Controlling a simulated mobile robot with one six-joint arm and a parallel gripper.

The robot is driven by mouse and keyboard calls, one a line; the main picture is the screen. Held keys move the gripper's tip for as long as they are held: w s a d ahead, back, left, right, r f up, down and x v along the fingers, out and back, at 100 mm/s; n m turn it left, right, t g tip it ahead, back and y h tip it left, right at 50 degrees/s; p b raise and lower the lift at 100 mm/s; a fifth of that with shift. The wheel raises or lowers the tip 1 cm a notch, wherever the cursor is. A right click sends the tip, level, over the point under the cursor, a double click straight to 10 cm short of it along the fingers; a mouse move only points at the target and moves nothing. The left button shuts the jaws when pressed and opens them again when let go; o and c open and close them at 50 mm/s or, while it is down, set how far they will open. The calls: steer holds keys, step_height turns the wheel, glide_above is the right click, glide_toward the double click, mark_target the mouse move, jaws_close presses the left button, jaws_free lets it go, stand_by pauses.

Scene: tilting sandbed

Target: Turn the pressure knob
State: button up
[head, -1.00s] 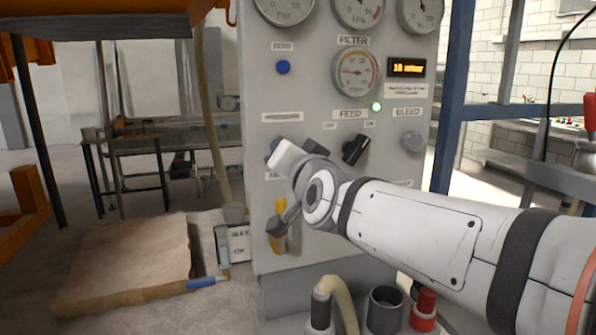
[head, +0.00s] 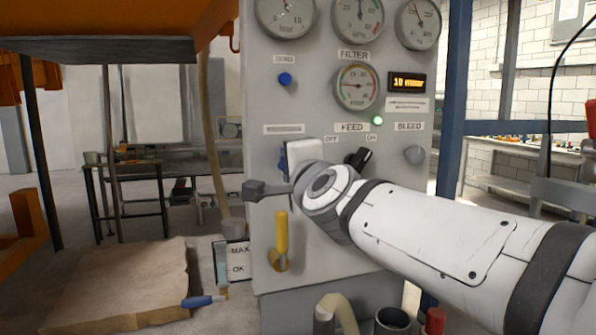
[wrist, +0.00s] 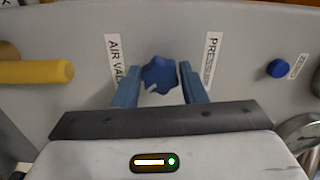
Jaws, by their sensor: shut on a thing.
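The pressure knob (wrist: 160,75) is a blue, lobed knob on the grey panel, seen in the wrist view between the labels "AIR VAL…" and "PRESSU…". A pale pointer mark on it points to the lower left of that view. My gripper (wrist: 158,82) has its two blue fingers on either side of the knob and is shut on it. In the head view my gripper (head: 289,158) is at the panel below the pressure label (head: 284,129). My wrist hides most of the knob there.
A yellow valve handle (head: 282,233) is just below my wrist. A black feed switch (head: 358,159) and a bleed knob (head: 414,154) are to the right. A blue button (head: 285,79), several gauges and a lit display (head: 407,82) are above.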

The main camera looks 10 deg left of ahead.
steer(key=shift+f+m, duration=0.1)
steer(key=shift+m, duration=0.5)
steer(key=o, duration=1)
steer(key=shift+s, duration=0.1)
steer(key=p+v, duration=0.2)
steer(key=v, duration=0.5)
steer(key=shift+s+d, duration=0.2)
steer(key=shift+s, duration=0.1)
